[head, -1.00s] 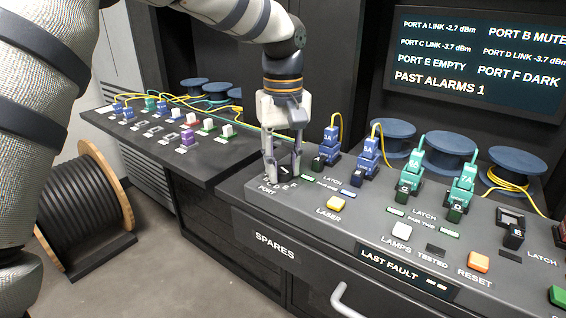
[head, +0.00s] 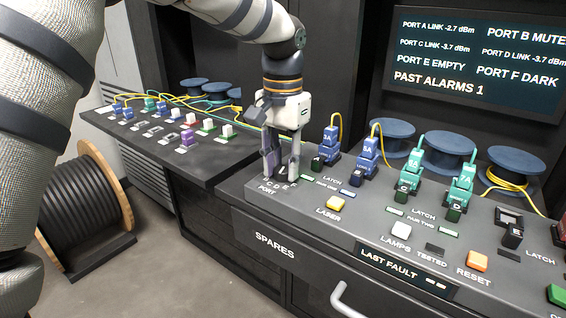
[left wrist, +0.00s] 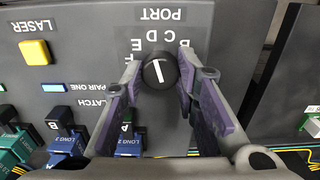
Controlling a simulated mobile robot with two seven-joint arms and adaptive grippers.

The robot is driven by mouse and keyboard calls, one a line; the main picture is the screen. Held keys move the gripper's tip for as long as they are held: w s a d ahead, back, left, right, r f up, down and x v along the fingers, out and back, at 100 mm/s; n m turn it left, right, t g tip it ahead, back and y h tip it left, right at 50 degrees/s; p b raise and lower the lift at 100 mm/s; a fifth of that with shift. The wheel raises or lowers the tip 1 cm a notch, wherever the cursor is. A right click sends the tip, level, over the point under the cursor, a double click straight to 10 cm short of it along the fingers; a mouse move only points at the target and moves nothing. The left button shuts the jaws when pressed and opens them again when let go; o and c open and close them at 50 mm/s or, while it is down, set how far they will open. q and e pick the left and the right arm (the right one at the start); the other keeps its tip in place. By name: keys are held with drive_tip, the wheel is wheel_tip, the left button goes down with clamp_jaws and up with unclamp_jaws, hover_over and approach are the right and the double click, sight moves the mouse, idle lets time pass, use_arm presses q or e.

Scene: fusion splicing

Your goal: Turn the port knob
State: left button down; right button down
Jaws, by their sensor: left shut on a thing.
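The port knob (left wrist: 158,72) is a round black knob with a white line, on the dark panel below the word PORT in the left wrist view. Letters B to F arc around it there, and the white line points roughly toward D. My left gripper (head: 280,172) points down over the panel's left corner in the head view. Its two purple-padded fingers, also in the left wrist view (left wrist: 158,80), are shut on the knob, one on each side. In the head view the fingers mostly hide the knob. My right gripper is not in view.
A yellow LASER button (head: 335,203) is close to the knob. Blue connectors (head: 329,146) with yellow fibres stand just right of the gripper, teal ones (head: 412,172) farther right. A screen (head: 480,60) lists port states. A lower side bench (head: 200,165) lies left.

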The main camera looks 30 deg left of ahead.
sight(283, 169)
use_arm(q)
drive_tip(key=m, duration=1.1)
drive_tip(key=shift+m, duration=0.4)
idle(0.4)
drive_tip(key=c, duration=1.2)
unclamp_jaws()
drive_tip(key=shift+r, duration=0.1)
wheel_tip(283, 169, up, 12)
drive_tip(key=shift+f, duration=0.1)
